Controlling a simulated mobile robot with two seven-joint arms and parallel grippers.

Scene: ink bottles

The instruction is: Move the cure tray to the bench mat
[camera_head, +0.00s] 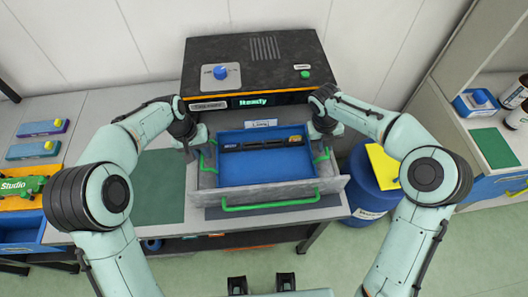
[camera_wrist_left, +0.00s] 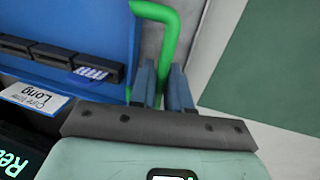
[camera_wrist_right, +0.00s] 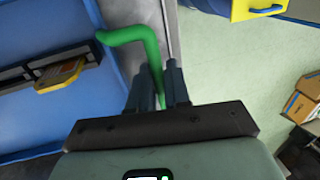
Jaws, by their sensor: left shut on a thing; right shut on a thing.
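The cure tray (camera_head: 250,174) is blue with green side handles and holds a dark rack along its back. It sits inside the pulled-out grey drawer (camera_head: 332,188) of the black machine (camera_head: 290,50). My left gripper (camera_head: 203,150) is shut on the tray's left green handle, seen close in the left wrist view (camera_wrist_left: 158,16). My right gripper (camera_head: 318,142) is shut on the right green handle, seen close in the right wrist view (camera_wrist_right: 130,35). The bench mat (camera_head: 160,192) is a bare dark green rectangle left of the drawer; it also shows in the left wrist view (camera_wrist_left: 270,65).
The drawer front has a green bar handle (camera_head: 270,202). The machine's display reads "Ready". A blue drum (camera_head: 372,197) with a yellow top stands right of the bench. Small boxes (camera_head: 33,149) and a green "Studio" item (camera_head: 22,186) are at far left.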

